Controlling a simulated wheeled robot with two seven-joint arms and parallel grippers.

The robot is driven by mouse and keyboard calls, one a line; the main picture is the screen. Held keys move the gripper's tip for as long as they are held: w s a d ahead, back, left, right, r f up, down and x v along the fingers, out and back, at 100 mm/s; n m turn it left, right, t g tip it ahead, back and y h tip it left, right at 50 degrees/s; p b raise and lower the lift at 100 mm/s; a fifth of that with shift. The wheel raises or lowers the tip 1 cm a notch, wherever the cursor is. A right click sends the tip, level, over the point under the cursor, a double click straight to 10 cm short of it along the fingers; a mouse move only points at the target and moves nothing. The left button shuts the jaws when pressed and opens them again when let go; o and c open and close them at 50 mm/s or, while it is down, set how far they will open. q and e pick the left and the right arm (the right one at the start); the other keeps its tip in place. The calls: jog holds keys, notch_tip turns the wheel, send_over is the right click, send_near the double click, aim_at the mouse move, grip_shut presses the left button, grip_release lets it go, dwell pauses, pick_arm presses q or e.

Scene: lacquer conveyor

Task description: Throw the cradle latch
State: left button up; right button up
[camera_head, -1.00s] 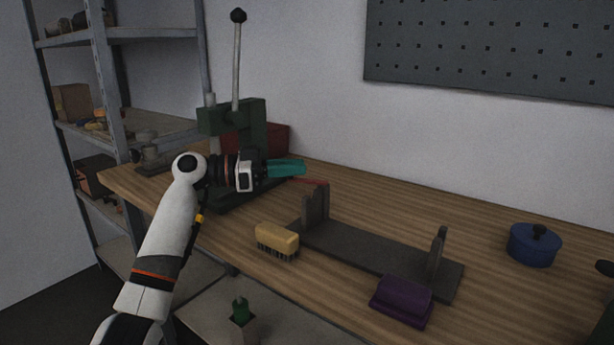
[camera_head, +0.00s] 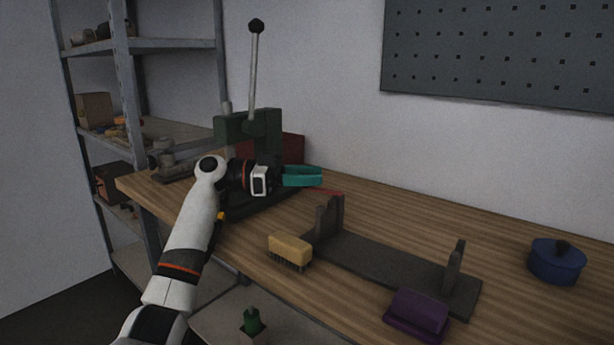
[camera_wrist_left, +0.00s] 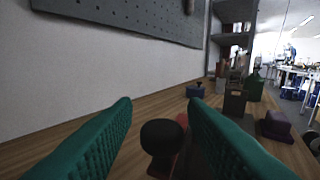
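The cradle (camera_head: 385,262) is a dark grey base with two uprights on the wooden bench. A thin red bar (camera_head: 332,191), which looks like the latch lever, shows behind its left upright. My left gripper (camera_head: 320,177) is at the bar's left end, its teal fingers left of and above that upright. In the left wrist view the left gripper (camera_wrist_left: 160,103) is open. A dark round knob (camera_wrist_left: 162,137) shows between the fingers, with red (camera_wrist_left: 182,120) behind it; I cannot tell whether a finger touches it. My right gripper is out of view.
A green lever press (camera_head: 240,128) stands behind my left arm. A brush (camera_head: 290,249) lies before the cradle's left end, a purple block (camera_head: 417,312) before its right end. A blue lidded pot (camera_head: 556,262) stands far right. The bench behind the cradle is clear.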

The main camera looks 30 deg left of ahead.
pick_arm(q)
jog(key=v, duration=1.2)
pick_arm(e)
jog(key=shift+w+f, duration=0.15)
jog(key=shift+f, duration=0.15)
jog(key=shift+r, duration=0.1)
